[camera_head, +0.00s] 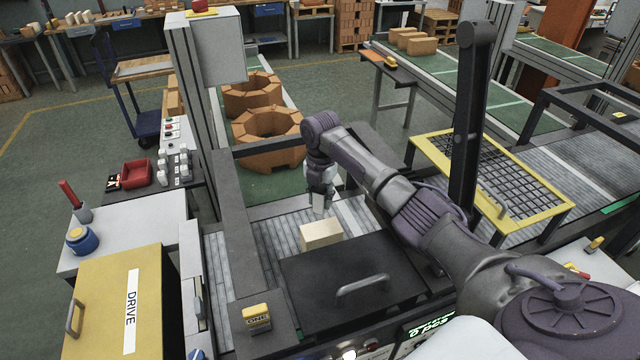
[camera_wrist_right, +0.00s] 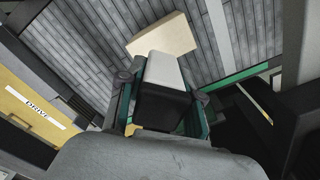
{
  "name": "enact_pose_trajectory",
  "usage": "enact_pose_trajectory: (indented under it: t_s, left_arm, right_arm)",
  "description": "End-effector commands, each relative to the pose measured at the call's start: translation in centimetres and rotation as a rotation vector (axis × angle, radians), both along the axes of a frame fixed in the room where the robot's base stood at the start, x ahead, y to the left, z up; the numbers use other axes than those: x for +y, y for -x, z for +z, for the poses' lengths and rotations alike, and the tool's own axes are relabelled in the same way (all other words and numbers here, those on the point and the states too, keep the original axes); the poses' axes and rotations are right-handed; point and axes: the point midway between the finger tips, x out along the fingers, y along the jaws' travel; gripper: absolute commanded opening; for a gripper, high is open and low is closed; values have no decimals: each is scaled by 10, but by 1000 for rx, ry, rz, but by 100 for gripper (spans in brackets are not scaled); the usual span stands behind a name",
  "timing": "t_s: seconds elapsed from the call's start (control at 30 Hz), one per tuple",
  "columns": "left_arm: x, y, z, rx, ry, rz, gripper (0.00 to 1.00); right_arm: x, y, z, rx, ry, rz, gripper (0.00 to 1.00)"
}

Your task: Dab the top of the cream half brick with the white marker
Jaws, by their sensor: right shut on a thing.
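The cream half brick (camera_head: 321,235) lies on the grey slatted roller bed, behind a dark panel with a handle. It also shows in the right wrist view (camera_wrist_right: 171,32), just beyond the held marker. My right gripper (camera_head: 321,192) is above the brick, pointing down. In the right wrist view my right gripper (camera_wrist_right: 162,98) is shut on a blocky thing with a white end and a dark body, which I take as the white marker (camera_wrist_right: 167,68). The marker's end overlaps the brick's edge in that view; I cannot tell whether they touch. My left gripper is not in view.
The dark panel (camera_head: 350,272) with a handle lies in front of the brick. A dark frame post (camera_head: 235,215) stands to the left and a tall dark post (camera_head: 470,130) to the right. Octagonal orange brick stacks (camera_head: 266,138) sit behind on the green belt.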

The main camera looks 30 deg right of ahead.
Motion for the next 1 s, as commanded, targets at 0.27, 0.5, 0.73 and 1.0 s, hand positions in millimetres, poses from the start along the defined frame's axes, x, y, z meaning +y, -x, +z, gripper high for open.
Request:
enact_pose_trajectory:
  t_s: [0.27,0.5,0.73,1.0]
  left_arm:
    - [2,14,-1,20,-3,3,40]
    - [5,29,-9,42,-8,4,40]
    - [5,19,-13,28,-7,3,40]
    - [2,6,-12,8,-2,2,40]
  right_arm:
    - [1,1,-18,3,-1,-2,13]
    - [0,1,-45,1,0,-1,13]
    - [0,1,-58,1,1,-2,13]
    - [0,1,-60,0,1,-1,13]
